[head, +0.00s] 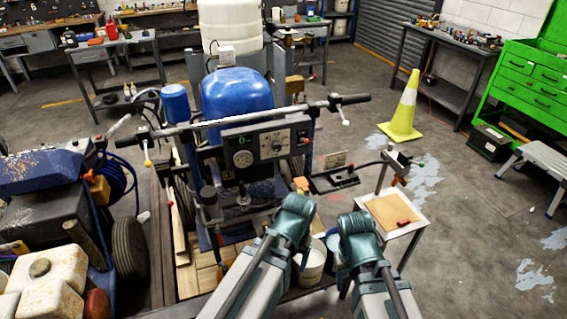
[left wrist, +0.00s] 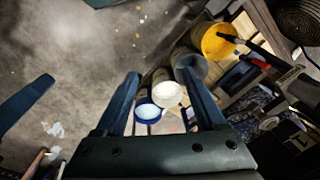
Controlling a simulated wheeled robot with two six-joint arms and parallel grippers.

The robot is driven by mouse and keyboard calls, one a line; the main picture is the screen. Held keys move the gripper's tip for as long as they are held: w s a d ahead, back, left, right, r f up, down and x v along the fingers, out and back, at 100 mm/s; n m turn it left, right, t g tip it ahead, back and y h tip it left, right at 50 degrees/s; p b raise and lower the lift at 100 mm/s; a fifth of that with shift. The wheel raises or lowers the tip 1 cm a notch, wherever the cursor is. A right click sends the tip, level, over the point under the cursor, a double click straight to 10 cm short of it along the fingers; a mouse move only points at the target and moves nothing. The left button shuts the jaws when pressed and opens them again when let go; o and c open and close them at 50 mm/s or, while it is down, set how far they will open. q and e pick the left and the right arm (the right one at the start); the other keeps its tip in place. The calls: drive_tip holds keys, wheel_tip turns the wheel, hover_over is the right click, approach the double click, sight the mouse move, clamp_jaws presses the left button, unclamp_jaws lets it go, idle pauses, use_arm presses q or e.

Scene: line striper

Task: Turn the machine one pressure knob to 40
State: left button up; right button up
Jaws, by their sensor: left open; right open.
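The blue line striper (head: 237,92) stands mid-view in the head view, with a control panel (head: 262,130) under its handlebar. My two arms rise from the bottom of the head view, in front of and right of the panel; no fingertips show there. In the left wrist view my left gripper (left wrist: 166,88) is open and empty, above buckets and away from the panel.
A white bucket (left wrist: 167,95) and a yellow one (left wrist: 218,41) show in the left wrist view, with an unidentified blue shape (left wrist: 22,104) at left. Another blue machine (head: 50,165) stands left. A small table (head: 393,212) stands right. A traffic cone (head: 404,107) stands behind it on open floor.

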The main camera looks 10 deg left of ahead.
use_arm(q)
drive_tip(key=w+a+f+n+t+y+b, duration=0.1)
drive_tip(key=w+a+f+n+b, duration=0.2)
drive_tip(key=w+a+f+b, duration=0.35)
drive_tip(key=n+t+y+b, duration=0.1)
drive_tip(key=n+t+y, duration=0.6)
drive_tip(key=t, duration=0.7)
approach(278, 148)
drive_tip(key=shift+m+y, duration=0.5)
drive_tip(key=shift+y, duration=0.1)
drive_tip(key=x, duration=0.9)
drive_tip(key=shift+w+f, duration=0.25)
drive_tip(key=shift+f, duration=0.05)
use_arm(e)
wheel_tip(278, 148, down, 10)
use_arm(q)
drive_tip(key=shift+d, duration=0.1)
clamp_jaws()
